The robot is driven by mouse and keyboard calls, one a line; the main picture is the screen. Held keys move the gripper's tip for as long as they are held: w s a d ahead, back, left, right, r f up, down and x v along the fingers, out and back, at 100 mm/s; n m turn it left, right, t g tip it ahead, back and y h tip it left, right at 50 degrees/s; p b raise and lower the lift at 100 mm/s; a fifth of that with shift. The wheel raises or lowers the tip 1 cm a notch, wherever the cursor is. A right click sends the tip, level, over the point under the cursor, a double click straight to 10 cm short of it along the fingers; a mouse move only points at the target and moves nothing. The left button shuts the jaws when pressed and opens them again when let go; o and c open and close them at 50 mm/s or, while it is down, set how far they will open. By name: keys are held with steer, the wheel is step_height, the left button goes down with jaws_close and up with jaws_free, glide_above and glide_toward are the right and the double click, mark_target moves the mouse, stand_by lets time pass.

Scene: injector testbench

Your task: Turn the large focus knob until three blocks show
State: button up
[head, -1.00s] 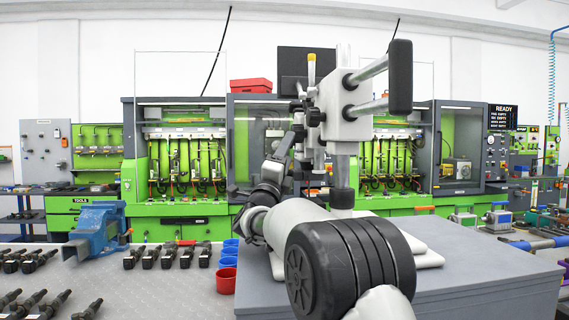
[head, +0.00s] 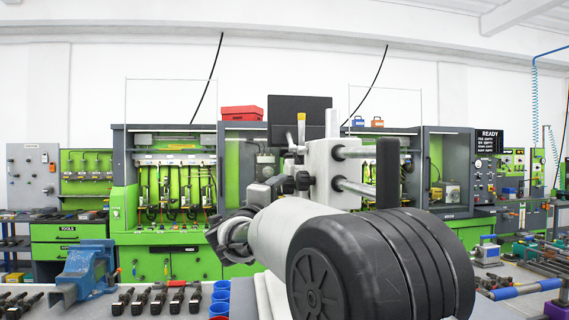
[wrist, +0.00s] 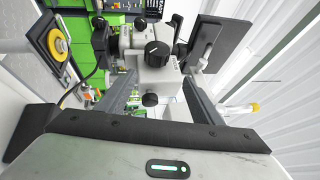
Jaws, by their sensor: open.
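The microscope head (head: 322,175) stands above the grey bench in the head view, with a black knob (head: 304,180) on its left side. In the wrist view, its white body (wrist: 155,80) carries a large black knob with a white pointer line (wrist: 157,52) and a smaller black knob (wrist: 150,99) nearer to me. My gripper (wrist: 158,82) is open, with one dark finger on each side of the white body and nothing visibly clamped. Whether a finger touches it I cannot tell. My arm hides the lower microscope in the head view.
A blue vise (head: 85,268), several black injectors (head: 155,298) and blue and red cups (head: 220,295) are at the lower left. Horizontal boom bars (head: 360,152) end in a black plate (head: 388,172) at the microscope's right. Green test cabinets stand behind.

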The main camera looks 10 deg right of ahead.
mark_target(284, 185)
steer(key=s+a+r+n+g+y+p, duration=0.2)
steer(key=s+a+r+n+y+p, duration=0.15)
steer(key=p, duration=0.25)
steer(key=shift+m, duration=0.35)
steer(key=x, duration=0.5)
steer(key=p+x, duration=0.1)
steer(key=x, duration=0.5)
steer(key=d+p+x, duration=0.1)
steer(key=x, duration=0.5)
steer(key=shift+s+f, duration=0.15)
steer(key=shift+s, duration=0.05)
